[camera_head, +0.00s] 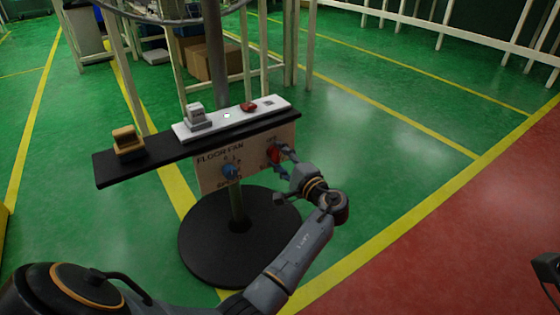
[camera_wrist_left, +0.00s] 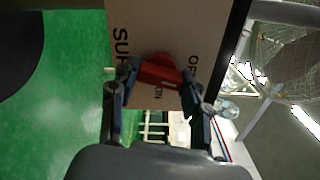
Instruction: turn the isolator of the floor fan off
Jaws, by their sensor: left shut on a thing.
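The floor fan panel (camera_head: 207,184) is a tan board lettered FLOOR FAN, hung under a dark shelf on a post. The isolator is a red handle (camera_head: 274,152) at the panel's right side; it also shows in the left wrist view (camera_wrist_left: 160,70), with OFF and ON lettering beside it. My left gripper (camera_wrist_left: 160,78) is shut on the red handle, one finger on each side. In the head view my left gripper (camera_head: 279,165) partly covers the handle, and I cannot tell which mark it points to. A dark part at the right edge looks like my right gripper (camera_head: 547,268), mostly cut off.
A blue knob (camera_head: 229,171) sits left of the isolator on the panel. The dark shelf (camera_head: 104,170) above carries a yellow-brown block (camera_head: 127,142), a white strip with a grey device (camera_head: 197,117) and a red item (camera_head: 248,107). A round black base (camera_head: 205,255) stands below. Green floor is clear to the right.

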